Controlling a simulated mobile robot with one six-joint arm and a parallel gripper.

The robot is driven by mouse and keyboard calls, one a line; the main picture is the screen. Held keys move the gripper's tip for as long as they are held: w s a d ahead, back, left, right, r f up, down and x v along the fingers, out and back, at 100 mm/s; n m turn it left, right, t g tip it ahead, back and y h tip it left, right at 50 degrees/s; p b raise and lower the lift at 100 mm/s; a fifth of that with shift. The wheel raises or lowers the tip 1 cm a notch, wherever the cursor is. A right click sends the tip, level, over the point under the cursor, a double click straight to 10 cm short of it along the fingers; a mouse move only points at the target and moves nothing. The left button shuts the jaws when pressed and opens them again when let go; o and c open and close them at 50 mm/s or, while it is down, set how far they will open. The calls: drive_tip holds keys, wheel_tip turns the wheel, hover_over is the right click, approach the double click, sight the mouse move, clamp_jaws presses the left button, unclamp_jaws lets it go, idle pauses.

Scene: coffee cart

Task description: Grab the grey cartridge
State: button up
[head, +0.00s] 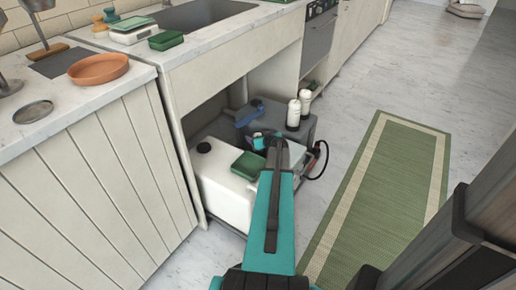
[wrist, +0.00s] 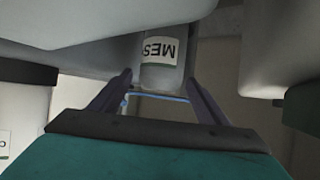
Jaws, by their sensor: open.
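In the wrist view, a grey cartridge (wrist: 162,72) with a white label reading "MES", upside down in the picture, shows just beyond and between the fingertips. My gripper (wrist: 158,80) is open, with one dark finger on each side of the cartridge's near end. I cannot tell whether either finger touches it. A thin blue line crosses between the fingers at that end. In the head view, my teal arm reaches under the counter and the cartridge cannot be made out; the arm's end covers that area.
Under the sink, a white tank (head: 222,196) with a green box (head: 249,166) stands beside my arm. White bottles (head: 293,113) stand behind, and a black hose (head: 323,163) is at right. The cabinet wall (head: 110,180) borders the left. Floor with a green mat (head: 390,185) is open at right.

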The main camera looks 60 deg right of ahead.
clamp_jaws()
idle(0.5)
drive_tip(key=shift+r, duration=0.1)
wheel_tip(320, 180, up, 10)
drive_tip(key=shift+f+p, duration=0.1)
drive_tip(key=shift+p, duration=1.1)
